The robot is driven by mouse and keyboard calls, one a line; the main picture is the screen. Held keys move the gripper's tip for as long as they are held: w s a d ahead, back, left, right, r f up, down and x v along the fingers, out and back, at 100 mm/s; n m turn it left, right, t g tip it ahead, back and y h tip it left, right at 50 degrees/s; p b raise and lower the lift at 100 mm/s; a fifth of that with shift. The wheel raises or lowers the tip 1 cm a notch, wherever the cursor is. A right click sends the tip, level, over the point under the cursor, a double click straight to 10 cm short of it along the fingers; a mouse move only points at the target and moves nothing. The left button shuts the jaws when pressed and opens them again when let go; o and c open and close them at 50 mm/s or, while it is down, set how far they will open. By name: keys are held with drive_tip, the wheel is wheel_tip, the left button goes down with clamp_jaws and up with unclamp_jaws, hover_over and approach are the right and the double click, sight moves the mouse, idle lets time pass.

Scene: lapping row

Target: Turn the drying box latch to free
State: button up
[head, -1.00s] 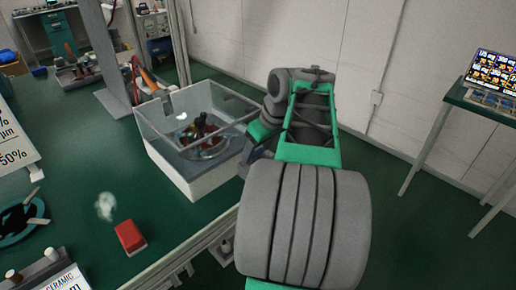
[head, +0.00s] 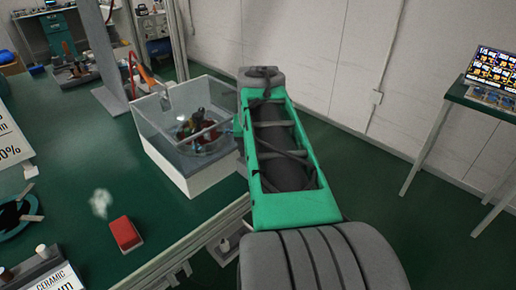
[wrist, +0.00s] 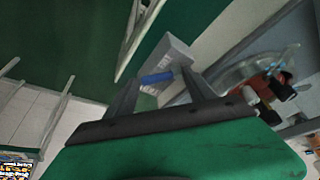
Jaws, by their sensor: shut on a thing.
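The drying box (head: 185,171) stands at the right edge of the green table in the head view, with clear walls and a white lower part. In the wrist view, a small blue latch handle (wrist: 157,78) sits beside a light grey block (wrist: 172,58) with lettering too blurred to read. My gripper (wrist: 160,75) is shut on the blue handle, one dark finger at each end of it. In the head view my own arm hides the gripper and the latch. I cannot tell which position the latch is in.
Inside the box is a round clear dish (head: 205,138) with dark and red items. A red block (head: 125,234) lies on the table (head: 75,160). A side table (head: 485,103) with a screen stands at the right. The floor between is clear.

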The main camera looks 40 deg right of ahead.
drive_tip(key=shift+s+a+m+g+h+p, duration=0.1)
drive_tip(key=shift+a+m+g+h+p, duration=0.15)
drive_tip(key=shift+m, duration=0.55)
drive_tip(key=shift+s+a+m+g+h+p, duration=0.15)
drive_tip(key=shift+m+g+h+p, duration=0.15)
drive_tip(key=shift+m, duration=0.5)
drive_tip(key=shift+w, duration=0.1)
drive_tip(key=o, duration=1.4)
drive_tip(key=shift+c, duration=0.2)
